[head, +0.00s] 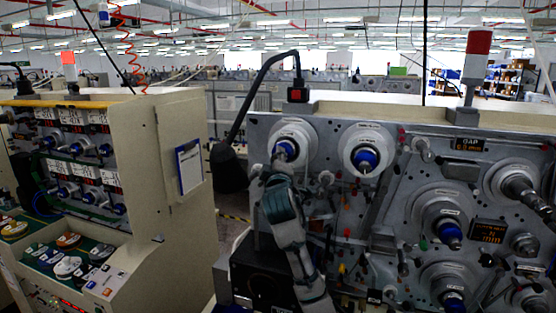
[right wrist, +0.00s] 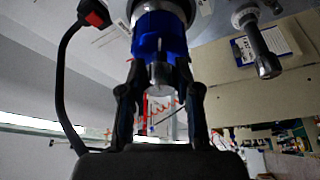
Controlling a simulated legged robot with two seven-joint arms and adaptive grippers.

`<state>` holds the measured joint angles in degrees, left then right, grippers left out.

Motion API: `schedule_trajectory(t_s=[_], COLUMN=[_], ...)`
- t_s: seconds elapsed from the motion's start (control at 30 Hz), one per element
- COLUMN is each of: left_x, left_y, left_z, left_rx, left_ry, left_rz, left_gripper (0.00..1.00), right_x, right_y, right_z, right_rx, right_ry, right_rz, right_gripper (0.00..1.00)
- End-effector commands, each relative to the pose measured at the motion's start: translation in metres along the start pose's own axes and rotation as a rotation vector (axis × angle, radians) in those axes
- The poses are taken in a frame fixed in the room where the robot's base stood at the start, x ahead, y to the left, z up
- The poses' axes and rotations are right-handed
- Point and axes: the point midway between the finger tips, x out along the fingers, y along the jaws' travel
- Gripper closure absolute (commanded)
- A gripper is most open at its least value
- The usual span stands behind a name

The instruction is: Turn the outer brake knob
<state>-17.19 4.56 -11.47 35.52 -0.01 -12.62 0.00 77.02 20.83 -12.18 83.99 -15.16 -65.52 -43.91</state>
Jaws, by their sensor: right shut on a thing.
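A blue brake knob (head: 288,148) sits at the centre of a white spool (head: 300,134) at the upper left of the grey machine face. My right gripper (head: 282,160) reaches up to it from below in the head view. In the right wrist view the blue knob (right wrist: 160,40) stands between the two dark fingers of the right gripper (right wrist: 159,77), which is shut on it. The fingers hide part of the knob's sides, and a pale tip shows between them. My left gripper is in neither view.
A second white spool with a blue knob (head: 366,159) is just to the right. A black bent lamp arm (head: 243,110) stands close on the left. A metal peg (right wrist: 262,50) juts out at the right in the wrist view. A beige cabinet (head: 160,160) is farther left.

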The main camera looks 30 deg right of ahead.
Motion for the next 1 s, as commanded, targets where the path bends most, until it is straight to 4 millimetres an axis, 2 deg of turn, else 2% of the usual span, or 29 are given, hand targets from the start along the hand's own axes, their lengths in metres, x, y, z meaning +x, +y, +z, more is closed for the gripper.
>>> schedule_trajectory(t_s=[0.4,0.97,1.0], left_x=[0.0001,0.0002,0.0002], left_y=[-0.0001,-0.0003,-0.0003], left_z=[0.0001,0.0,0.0], left_rx=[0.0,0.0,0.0], left_ry=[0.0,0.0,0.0], left_rz=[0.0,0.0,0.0], left_gripper=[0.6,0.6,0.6], right_x=[0.0004,0.0005,0.0005], right_y=[-0.0022,-0.0049,-0.005], right_z=[-0.0007,-0.0008,-0.0008], right_rx=[-0.177,-0.203,-0.203], right_ry=[0.0,-0.002,-0.002], right_rz=[-0.077,-0.091,-0.092], right_gripper=[1.0,1.0,0.61])
